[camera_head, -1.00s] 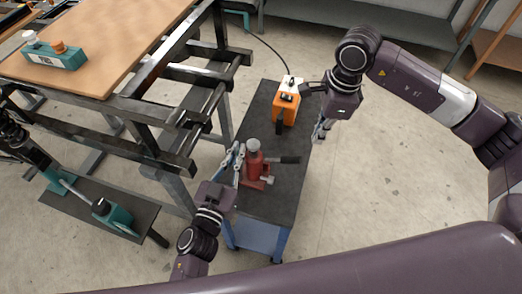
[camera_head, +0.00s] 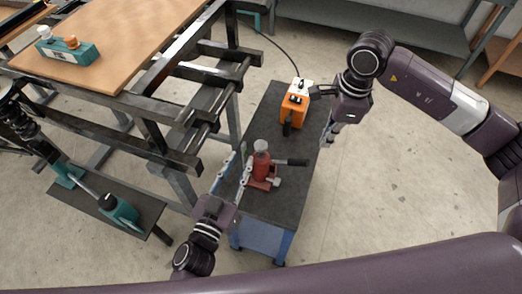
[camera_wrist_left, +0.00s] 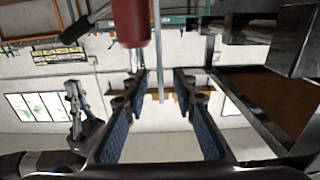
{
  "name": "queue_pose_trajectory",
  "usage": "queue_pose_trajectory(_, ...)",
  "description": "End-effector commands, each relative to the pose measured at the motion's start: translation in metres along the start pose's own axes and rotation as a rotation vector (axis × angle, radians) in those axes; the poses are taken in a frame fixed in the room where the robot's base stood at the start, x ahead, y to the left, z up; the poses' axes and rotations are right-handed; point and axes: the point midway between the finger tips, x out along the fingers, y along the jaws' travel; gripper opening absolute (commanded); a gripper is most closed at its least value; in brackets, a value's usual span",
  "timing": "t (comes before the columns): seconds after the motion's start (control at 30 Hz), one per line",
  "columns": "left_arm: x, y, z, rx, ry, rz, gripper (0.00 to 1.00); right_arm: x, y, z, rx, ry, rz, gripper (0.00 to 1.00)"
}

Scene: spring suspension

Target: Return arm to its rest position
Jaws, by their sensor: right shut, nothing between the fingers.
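My left gripper (camera_head: 233,172) is beside the red bottle jack (camera_head: 262,165), on its left side. Its two blue-padded fingers (camera_wrist_left: 160,110) are spread apart with nothing between them in the left wrist view. The jack stands upright on the dark cart top and also shows at the top of the left wrist view (camera_wrist_left: 131,20), apart from the fingers. My right gripper (camera_head: 329,138) points down past the right edge of the cart, shut and empty. It also shows at the left of the left wrist view (camera_wrist_left: 74,108).
An orange and white device (camera_head: 294,108) with a black cable stands at the far end of the dark cart top (camera_head: 290,205). A black metal frame bench (camera_head: 180,120) is close on the left. Floor on the right is clear.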

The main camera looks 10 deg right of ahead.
Motion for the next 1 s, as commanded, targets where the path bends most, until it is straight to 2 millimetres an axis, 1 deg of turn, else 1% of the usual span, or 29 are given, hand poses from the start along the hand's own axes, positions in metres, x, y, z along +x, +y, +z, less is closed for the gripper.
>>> queue_pose_trajectory(0.03, -0.013, 0.000, 0.002, 0.000, -0.005, 0.000, 0.25, 0.000, 0.000, 0.000, 0.000, 0.000, 0.000, 0.00)
queue_pose_trajectory(0.1, -0.027, 0.000, 0.002, 0.000, -0.005, 0.000, 0.25, 0.000, 0.000, 0.000, 0.000, 0.000, 0.000, 0.00)
queue_pose_trajectory(0.2, -0.046, 0.000, 0.002, 0.000, -0.005, -0.001, 0.25, 0.000, 0.000, 0.000, 0.000, 0.000, 0.000, 0.00)
queue_pose_trajectory(0.33, -0.065, 0.000, 0.001, 0.001, -0.004, 0.000, 0.25, 0.000, 0.000, 0.000, 0.000, 0.000, 0.000, 0.00)
queue_pose_trajectory(0.5, -0.078, -0.001, 0.000, 0.001, -0.001, -0.001, 0.25, 0.000, 0.000, 0.000, 0.000, 0.000, 0.000, 0.00)
queue_pose_trajectory(0.7, -0.080, -0.001, 0.000, 0.002, 0.000, -0.001, 0.25, 0.000, 0.000, 0.000, 0.000, 0.000, 0.000, 0.00)
queue_pose_trajectory(0.77, -0.080, -0.002, 0.000, 0.003, -0.002, -0.004, 0.25, 0.001, 0.001, 0.003, -0.001, -0.010, 0.003, 0.00)
queue_pose_trajectory(0.83, -0.080, -0.006, 0.000, 0.004, -0.007, -0.017, 0.25, 0.005, 0.007, 0.016, -0.006, -0.050, 0.014, 0.00)
queue_pose_trajectory(0.87, -0.079, -0.009, 0.000, 0.005, -0.013, -0.027, 0.25, 0.007, 0.011, 0.025, -0.009, -0.081, 0.021, 0.00)
queue_pose_trajectory(0.97, -0.078, -0.026, 0.001, 0.012, -0.040, -0.079, 0.25, 0.012, 0.031, 0.074, -0.011, -0.242, 0.063, 0.00)
queue_pose_trajectory(1.0, -0.078, -0.035, 0.003, 0.012, -0.057, -0.107, 0.25, 0.011, 0.042, 0.099, -0.006, -0.330, 0.087, 0.00)
